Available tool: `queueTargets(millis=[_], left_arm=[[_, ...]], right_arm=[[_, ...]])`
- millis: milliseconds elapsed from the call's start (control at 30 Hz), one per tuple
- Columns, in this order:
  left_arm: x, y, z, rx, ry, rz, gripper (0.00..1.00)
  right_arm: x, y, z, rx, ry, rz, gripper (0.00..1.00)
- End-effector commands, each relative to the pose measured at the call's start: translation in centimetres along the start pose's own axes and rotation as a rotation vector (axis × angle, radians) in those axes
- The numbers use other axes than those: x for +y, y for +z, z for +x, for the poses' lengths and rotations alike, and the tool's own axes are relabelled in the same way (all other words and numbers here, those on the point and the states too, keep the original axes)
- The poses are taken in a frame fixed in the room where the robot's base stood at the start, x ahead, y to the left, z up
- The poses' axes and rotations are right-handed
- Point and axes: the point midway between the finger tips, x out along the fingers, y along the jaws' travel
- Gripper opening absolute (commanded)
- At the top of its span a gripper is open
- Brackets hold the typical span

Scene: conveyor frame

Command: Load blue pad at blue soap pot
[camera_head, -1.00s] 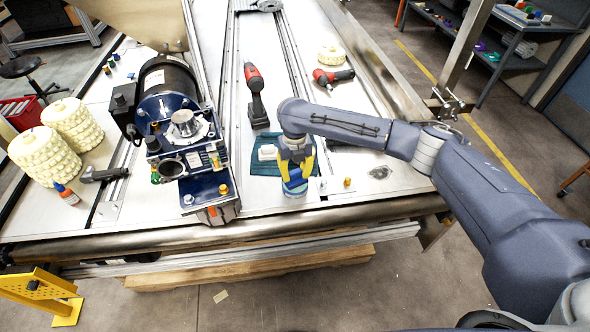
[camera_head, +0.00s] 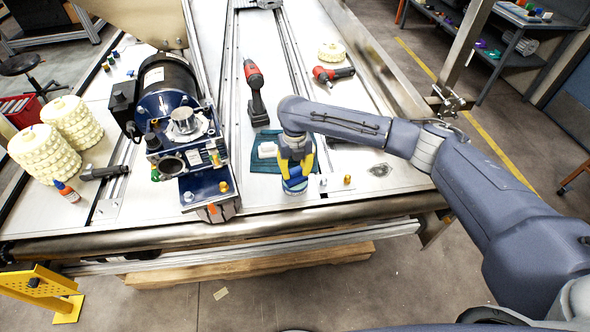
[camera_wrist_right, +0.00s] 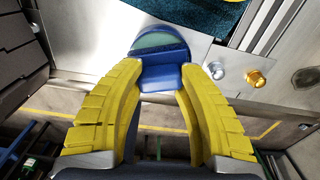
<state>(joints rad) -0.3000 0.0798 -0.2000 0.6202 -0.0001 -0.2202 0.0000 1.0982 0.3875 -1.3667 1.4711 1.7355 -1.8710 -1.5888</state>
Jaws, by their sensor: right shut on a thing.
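My right gripper (camera_head: 297,178) points down near the table's front edge, with its yellow fingers closed on the blue pad (camera_wrist_right: 161,78). In the right wrist view the pad is a small blue block between the fingertips. The blue soap pot (camera_wrist_right: 158,41) is a low round blue dish with a greenish surface, just beyond the fingertips. The pad overlaps the pot's near side; I cannot tell whether it touches the surface inside. In the head view the pot (camera_head: 295,190) sits under the fingers, largely hidden. My left gripper is not in view.
A teal cloth (camera_head: 266,162) with a white block lies behind the pot. A silver knob (camera_wrist_right: 216,70) and a brass knob (camera_wrist_right: 255,77) stand to its right. A blue machine (camera_head: 186,130) stands to the left. A red drill (camera_head: 254,85) lies farther back.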

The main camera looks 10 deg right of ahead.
Motion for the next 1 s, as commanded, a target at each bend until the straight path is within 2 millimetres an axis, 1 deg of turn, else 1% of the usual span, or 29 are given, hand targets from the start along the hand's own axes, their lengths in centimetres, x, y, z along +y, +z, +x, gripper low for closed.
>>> queueTargets(millis=[1000], left_arm=[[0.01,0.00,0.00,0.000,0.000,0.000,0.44]], right_arm=[[0.01,0.00,0.80,0.000,0.000,0.000,0.05]])
